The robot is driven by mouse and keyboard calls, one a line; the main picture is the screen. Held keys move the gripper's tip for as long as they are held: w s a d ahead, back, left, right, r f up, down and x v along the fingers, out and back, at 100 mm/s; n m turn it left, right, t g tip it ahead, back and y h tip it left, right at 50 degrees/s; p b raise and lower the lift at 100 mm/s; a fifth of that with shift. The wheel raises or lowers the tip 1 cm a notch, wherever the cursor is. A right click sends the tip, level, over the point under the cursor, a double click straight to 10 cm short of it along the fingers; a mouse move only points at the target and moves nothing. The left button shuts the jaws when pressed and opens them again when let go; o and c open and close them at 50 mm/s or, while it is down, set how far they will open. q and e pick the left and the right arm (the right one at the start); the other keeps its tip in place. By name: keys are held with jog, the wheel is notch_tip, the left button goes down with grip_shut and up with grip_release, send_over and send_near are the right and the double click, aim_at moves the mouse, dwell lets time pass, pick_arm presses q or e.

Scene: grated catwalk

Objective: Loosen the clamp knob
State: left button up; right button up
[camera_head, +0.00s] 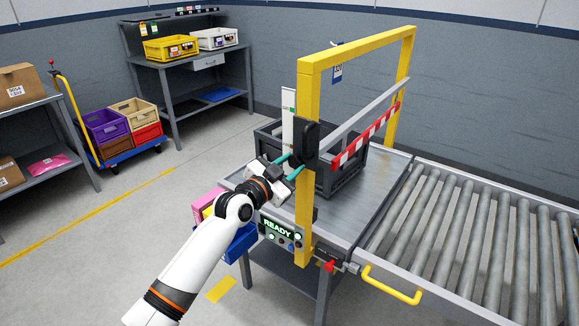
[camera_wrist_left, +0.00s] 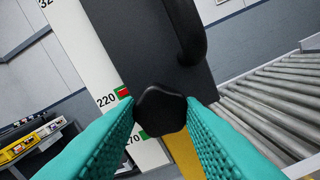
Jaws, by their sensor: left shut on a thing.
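The clamp knob (camera_wrist_left: 160,111) is black and many-sided; in the left wrist view it sits between the teal fingers of my left gripper (camera_wrist_left: 162,128), which is shut on it. In the head view my left gripper (camera_head: 291,165) reaches the yellow post from the left, and the knob is too small to make out there. The black clamp body (camera_head: 304,142) has a curved handle and sits on the post. Behind it stands a white scale (camera_head: 288,112). In the wrist view the scale (camera_wrist_left: 88,48) shows a red mark near 220 and a green one lower down. My right gripper is not in view.
A yellow gantry (camera_head: 308,95) with a red-and-white striped bar (camera_head: 367,137) spans the metal table. A dark crate (camera_head: 346,176) stands beneath it. A roller conveyor (camera_head: 480,230) is at right. A panel (camera_head: 279,229) reads READY. Blue and pink boxes are beside my forearm.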

pick_arm(q)
jog(key=shift+n, duration=1.1)
jog(key=n, duration=0.3)
jog(key=shift+n, duration=0.3)
jog(key=n+p, duration=0.1)
jog(key=n, duration=0.4)
jog(key=shift+n, duration=0.3)
jog(key=n+p, duration=0.1)
jog(key=n, duration=0.5)
jog(key=shift+p, duration=0.35)
jog(key=n+p, duration=0.2)
jog(key=n, duration=0.3)
jog(key=shift+n, duration=0.3)
jog(key=o, duration=1)
